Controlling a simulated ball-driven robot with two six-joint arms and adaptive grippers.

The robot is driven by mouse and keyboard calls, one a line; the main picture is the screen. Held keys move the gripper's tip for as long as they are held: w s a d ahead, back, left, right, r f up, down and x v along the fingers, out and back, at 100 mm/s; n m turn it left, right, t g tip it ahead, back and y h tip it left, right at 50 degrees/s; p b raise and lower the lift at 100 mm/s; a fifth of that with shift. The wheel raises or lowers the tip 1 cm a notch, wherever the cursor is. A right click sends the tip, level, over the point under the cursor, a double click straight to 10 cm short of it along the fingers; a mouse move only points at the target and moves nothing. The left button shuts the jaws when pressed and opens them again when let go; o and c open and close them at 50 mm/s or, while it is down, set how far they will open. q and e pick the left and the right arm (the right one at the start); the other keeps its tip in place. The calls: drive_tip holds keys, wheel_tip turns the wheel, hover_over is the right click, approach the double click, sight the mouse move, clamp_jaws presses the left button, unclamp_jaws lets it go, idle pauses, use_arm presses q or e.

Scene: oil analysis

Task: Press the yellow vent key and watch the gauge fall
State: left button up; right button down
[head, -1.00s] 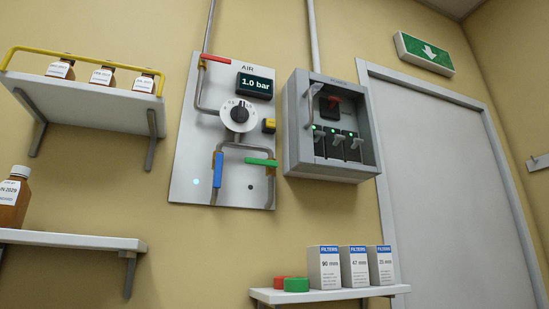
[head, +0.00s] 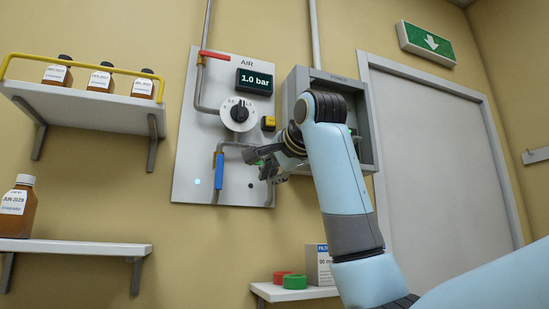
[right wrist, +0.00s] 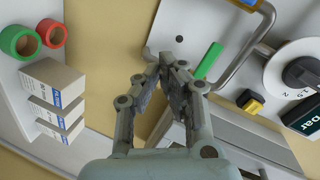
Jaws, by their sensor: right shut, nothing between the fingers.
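The yellow vent key (head: 268,123) sits on the right side of the grey AIR panel (head: 190,170), beside the round dial (head: 238,114). The gauge display (head: 254,81) above it reads 1.0 bar. My right gripper (head: 262,167) is shut and empty in front of the panel's lower right part, below the key and apart from it. In the right wrist view the shut fingertips (right wrist: 161,60) point toward the panel, with the yellow key (right wrist: 250,101) off to their right. The gauge (right wrist: 304,115) is cut by that view's right edge. My left gripper is not in view.
A grey switch box (head: 297,92) is right of the panel, partly hidden by my right arm. A blue lever (head: 219,171), a red lever (head: 214,55) and a green lever (right wrist: 208,60) are on the pipes. Filter boxes (right wrist: 57,80) stand on a low shelf.

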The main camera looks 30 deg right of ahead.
sight(272, 119)
drive_tip(key=s+d+r+m+t, duration=0.1)
drive_tip(key=s+r+m, duration=0.1)
drive_tip(key=r, duration=0.7)
drive_tip(key=s+d+r+m+t, duration=0.1)
drive_tip(key=s+r+m, duration=0.2)
drive_tip(key=r, duration=0.7)
drive_tip(key=shift+s+d+t+h, duration=0.2)
drive_tip(key=shift+s+t+h, duration=0.2)
drive_tip(key=shift+s, duration=0.4)
drive_tip(key=shift+w, duration=0.1)
drive_tip(key=p+x, duration=0.6)
drive_tip(key=x, duration=0.6)
drive_tip(key=shift+w+d+r, duration=0.1)
drive_tip(key=shift+w+d, duration=0.05)
drive_tip(key=shift+w, duration=0.15)
drive_tip(key=shift+w+d, duration=0.15)
drive_tip(key=shift+w, duration=0.5)
